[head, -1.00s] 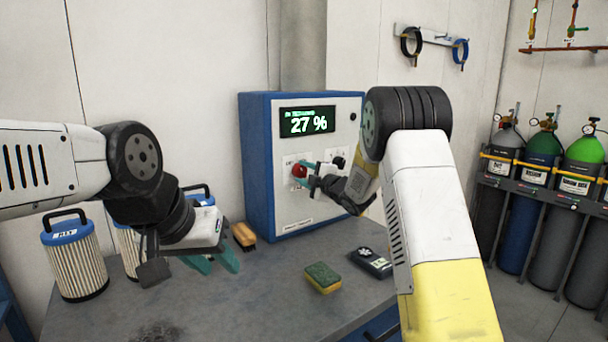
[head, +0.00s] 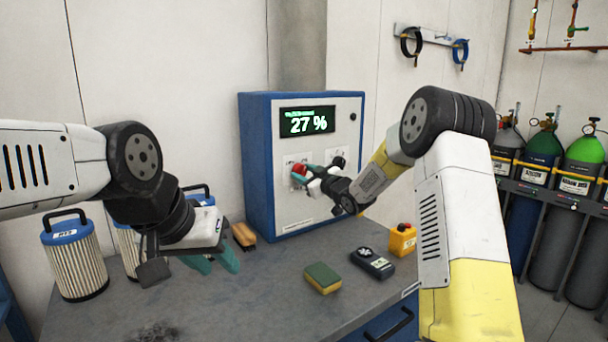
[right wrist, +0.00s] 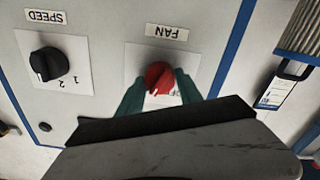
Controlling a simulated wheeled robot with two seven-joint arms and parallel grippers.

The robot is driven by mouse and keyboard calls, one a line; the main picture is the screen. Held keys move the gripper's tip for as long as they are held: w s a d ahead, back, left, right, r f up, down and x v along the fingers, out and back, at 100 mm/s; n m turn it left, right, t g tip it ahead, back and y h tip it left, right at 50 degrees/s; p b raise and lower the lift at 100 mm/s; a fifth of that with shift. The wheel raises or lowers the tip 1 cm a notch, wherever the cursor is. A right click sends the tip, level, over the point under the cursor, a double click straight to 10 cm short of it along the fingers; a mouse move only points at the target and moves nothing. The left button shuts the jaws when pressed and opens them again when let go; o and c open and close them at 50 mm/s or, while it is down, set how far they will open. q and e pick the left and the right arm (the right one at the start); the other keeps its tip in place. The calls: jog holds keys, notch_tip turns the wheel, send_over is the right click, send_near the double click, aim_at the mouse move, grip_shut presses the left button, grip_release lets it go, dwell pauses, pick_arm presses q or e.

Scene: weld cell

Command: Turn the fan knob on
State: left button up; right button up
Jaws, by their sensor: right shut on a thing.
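The blue control box (head: 257,165) stands at the back of the bench, its display reading 27 %. The red fan knob (head: 299,169) is on the left of its front panel. In the right wrist view the red knob (right wrist: 158,77) sits under the FAN label, with part of its OFF marking showing beside it. My right gripper (head: 303,178) is shut on the red knob, its teal fingers on both sides of it. The black speed knob (right wrist: 47,64) is beside it on the panel. My left gripper (head: 217,264) hangs over the bench, away from the box; its finger gap is unclear.
A green and yellow sponge (head: 323,278), a dark handheld meter (head: 372,262) and a yellow box with a red button (head: 402,240) lie on the bench (head: 250,310). A filter cartridge (head: 76,262) and a brush (head: 244,235) are on the left. Gas cylinders stand at the right.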

jog(key=shift+f+m, duration=0.1)
jog(key=shift+m, duration=2)
jog(key=o, duration=1.4)
jog(key=shift+c, duration=0.2)
jog(key=v, duration=0.7)
jog(key=shift+s+d, duration=0.25)
jog(key=shift+s, duration=0.1)
